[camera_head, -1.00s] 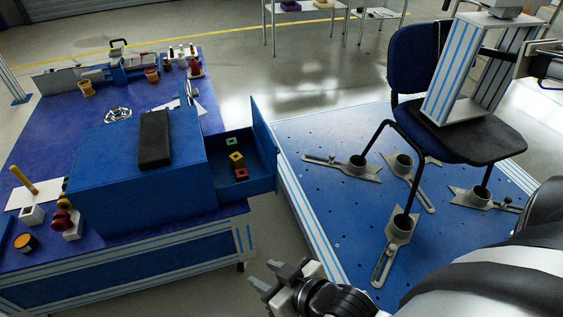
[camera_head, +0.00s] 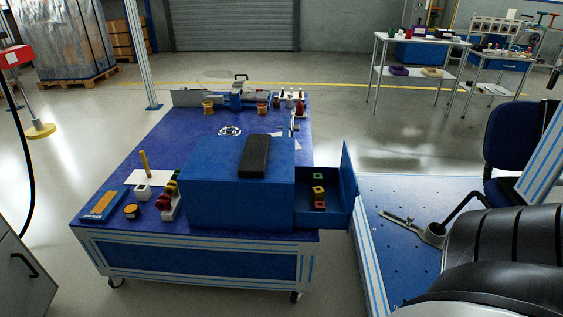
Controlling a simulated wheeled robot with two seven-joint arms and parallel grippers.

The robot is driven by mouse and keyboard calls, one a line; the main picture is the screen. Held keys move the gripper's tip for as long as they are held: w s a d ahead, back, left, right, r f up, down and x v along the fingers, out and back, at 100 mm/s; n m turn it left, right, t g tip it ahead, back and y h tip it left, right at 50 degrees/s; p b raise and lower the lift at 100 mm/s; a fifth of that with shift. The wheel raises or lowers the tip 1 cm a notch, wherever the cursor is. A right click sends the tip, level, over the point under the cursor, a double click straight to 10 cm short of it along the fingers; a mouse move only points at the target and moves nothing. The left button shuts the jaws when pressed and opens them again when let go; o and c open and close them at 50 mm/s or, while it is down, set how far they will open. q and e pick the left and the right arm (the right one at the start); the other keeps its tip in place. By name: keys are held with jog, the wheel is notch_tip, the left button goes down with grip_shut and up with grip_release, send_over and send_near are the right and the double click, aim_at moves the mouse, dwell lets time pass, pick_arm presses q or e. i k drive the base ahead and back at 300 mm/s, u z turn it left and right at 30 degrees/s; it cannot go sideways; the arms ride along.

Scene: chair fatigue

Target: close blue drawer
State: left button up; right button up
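The blue drawer (camera_head: 327,215) stands pulled out of the right side of the blue cabinet (camera_head: 236,199), which sits on the blue workbench (camera_head: 126,198). The drawer's tall front panel (camera_head: 350,187) is at its right end, apart from the cabinet. Several small coloured blocks (camera_head: 319,190) lie inside the drawer. A black arm of mine shows at the lower right, but no gripper is in the picture.
A black box (camera_head: 255,156) lies on top of the cabinet. A blue perforated platform (camera_head: 400,262) with a chair (camera_head: 510,135) stands right of the bench. Small parts lie left of the cabinet. The floor behind the bench is clear.

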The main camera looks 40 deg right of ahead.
aim_at(340, 185)
jog(key=u, duration=0.15)
jog(key=k, duration=2.3)
jog(key=z, duration=1.35)
jog(key=i, duration=0.5)
jog(key=u, duration=1.8)
jog(key=i, duration=2.6)
jog(key=z, duration=3.3)
jog(key=i, duration=1.15)
